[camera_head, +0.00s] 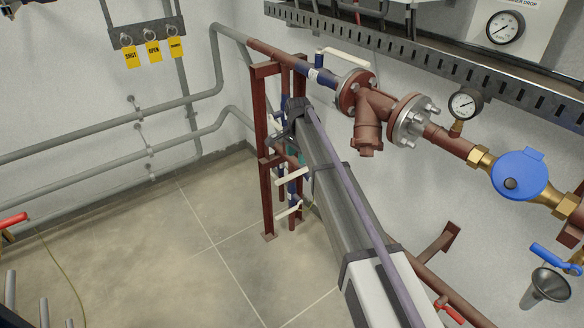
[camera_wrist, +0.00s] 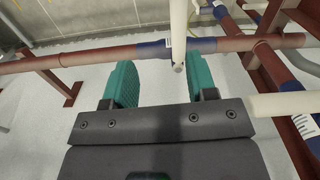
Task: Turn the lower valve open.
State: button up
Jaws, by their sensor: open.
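In the wrist view my gripper (camera_wrist: 160,72) is open, with two teal fingers spread apart and nothing held. A cream valve lever (camera_wrist: 179,28) reaches down from the top edge, its rounded end between and just beyond the fingers, nearer the right one. It crosses in front of a blue valve section (camera_wrist: 190,46) on a red-brown pipe. I cannot tell whether a finger touches it. In the head view two cream levers show low on the stand, an upper one (camera_head: 292,177) and a lower one (camera_head: 287,213). My arm hides most of the gripper and part of the valves there.
A red-brown stand (camera_head: 262,160) frames the valves. A second cream lever (camera_wrist: 285,105) lies right of my gripper in the wrist view. Another cream lever (camera_head: 345,58) sits on the top pipe. Grey pipes (camera_head: 100,145) run along the left wall. The floor (camera_head: 190,240) left of the stand is clear.

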aim_at(293, 174)
jog(key=shift+m, duration=0.4)
jog(key=f+b, duration=0.3)
jog(key=w+a+f+b, duration=0.1)
jog(key=f+b, duration=0.3)
jog(key=w+f+b, duration=0.1)
jog(key=f+b, duration=0.2)
jog(key=b, duration=0.1)
jog(key=shift+a+f, duration=0.3)
jog(key=shift+a, duration=0.05)
jog(key=shift+r, duration=0.1)
jog(key=shift+r, duration=0.1)
jog(key=shift+c, duration=0.2)
grip_shut()
